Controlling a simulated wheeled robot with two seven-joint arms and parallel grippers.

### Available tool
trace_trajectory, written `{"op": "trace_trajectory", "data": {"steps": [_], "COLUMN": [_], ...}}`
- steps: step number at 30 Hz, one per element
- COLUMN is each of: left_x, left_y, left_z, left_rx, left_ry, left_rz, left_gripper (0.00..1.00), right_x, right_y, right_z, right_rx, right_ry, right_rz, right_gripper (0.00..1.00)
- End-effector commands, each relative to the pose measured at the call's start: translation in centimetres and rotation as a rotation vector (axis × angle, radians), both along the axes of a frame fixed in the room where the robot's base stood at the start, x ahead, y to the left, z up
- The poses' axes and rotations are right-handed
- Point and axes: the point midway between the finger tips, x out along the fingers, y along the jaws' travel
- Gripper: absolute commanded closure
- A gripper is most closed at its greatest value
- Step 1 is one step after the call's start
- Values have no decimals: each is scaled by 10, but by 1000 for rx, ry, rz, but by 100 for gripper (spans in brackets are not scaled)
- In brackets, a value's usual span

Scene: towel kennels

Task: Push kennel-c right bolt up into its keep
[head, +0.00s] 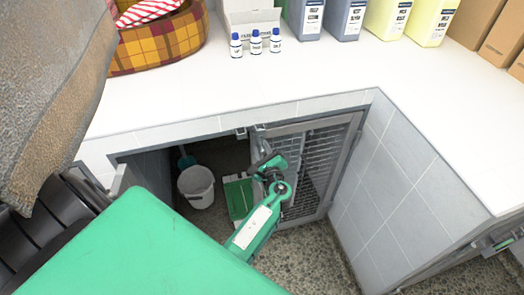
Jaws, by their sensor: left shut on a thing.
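The mesh kennel door leaf (319,158) stands on the right side of the opening under the white counter, roughly in line with the front. Small metal fittings (259,128) sit at the top of its free edge, below the counter. My left gripper (266,164) is at that free edge, in the upper part of the leaf, shut on what appears to be the bolt there. The fingers hide most of the bolt, so I cannot tell whether its tip is in the keep. My right gripper is not in view.
Inside the opening are a white bucket (197,185) and a green-and-white item (239,196). Bottles (256,42), jugs (343,17) and a plaid pet bed (160,45) stand on the counter (280,75). A brownish cloth-like shape (55,95) blocks the upper left.

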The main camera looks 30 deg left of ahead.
Motion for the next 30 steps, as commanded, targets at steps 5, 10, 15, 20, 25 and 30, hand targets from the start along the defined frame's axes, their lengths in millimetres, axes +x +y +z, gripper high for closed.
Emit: {"op": "trace_trajectory", "data": {"steps": [5, 10, 15, 20, 25, 30], "left_x": [1, 1, 1, 0, -9, -32], "left_y": [0, 0, 0, 0, -11, -38], "left_z": [7, 8, 6, 5, 3, 0], "left_rx": [-2, -1, -1, 0, -2, -4], "left_ry": [-8, -10, -6, -4, -3, -2], "left_rz": [0, 0, 0, 0, -1, -1], "left_gripper": [100, 70, 60, 60, 60, 60], "right_x": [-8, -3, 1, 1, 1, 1], "right_y": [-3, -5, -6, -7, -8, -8], "right_z": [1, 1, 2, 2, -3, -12], "right_rx": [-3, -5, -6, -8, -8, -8], "right_ry": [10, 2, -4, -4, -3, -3], "right_rz": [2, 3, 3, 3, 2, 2], "right_gripper": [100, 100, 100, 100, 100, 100]}}
